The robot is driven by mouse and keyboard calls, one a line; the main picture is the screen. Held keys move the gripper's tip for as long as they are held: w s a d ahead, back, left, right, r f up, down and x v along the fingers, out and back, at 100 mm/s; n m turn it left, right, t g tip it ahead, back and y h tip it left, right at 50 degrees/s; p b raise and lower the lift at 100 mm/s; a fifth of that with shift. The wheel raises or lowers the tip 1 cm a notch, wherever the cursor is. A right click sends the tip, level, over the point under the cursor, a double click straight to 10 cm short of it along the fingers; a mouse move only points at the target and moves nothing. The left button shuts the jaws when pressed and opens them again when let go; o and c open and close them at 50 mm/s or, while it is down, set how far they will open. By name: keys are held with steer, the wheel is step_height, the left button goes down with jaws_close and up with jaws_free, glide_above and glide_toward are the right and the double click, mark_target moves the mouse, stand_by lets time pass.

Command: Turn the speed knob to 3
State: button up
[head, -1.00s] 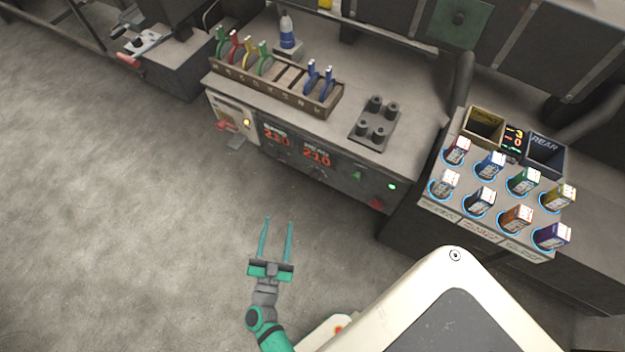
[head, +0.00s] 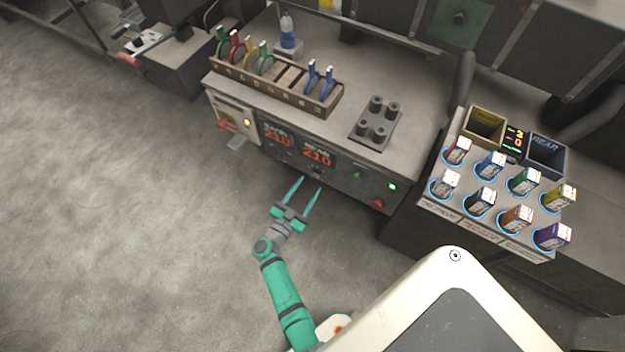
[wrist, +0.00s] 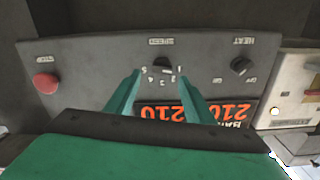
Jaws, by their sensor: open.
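The speed knob (wrist: 161,63) is a small dark knob on the grey control panel (wrist: 95,75), seen upside down in the wrist view. Numbers run around it from 1 on the right to 5 on the left, with 3 on the side toward me. I cannot tell which number it points at. My gripper (wrist: 160,74) is open and empty, one finger to each side of the knob in the picture; no contact shows. In the head view my gripper (head: 310,183) is in front of the panel below the red 210 displays (head: 317,154).
A heat knob (wrist: 240,66) sits right of the speed knob and a red button (wrist: 46,83) left in the wrist view. A rack of coloured handles (head: 275,81) stands on the bench above. A tray of coloured boxes (head: 500,215) is at right. The floor at left is clear.

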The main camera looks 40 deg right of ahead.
mark_target(314, 177)
steer(key=shift+x, duration=2.05)
steer(key=shift+w+a, duration=0.1)
steer(key=c, duration=1)
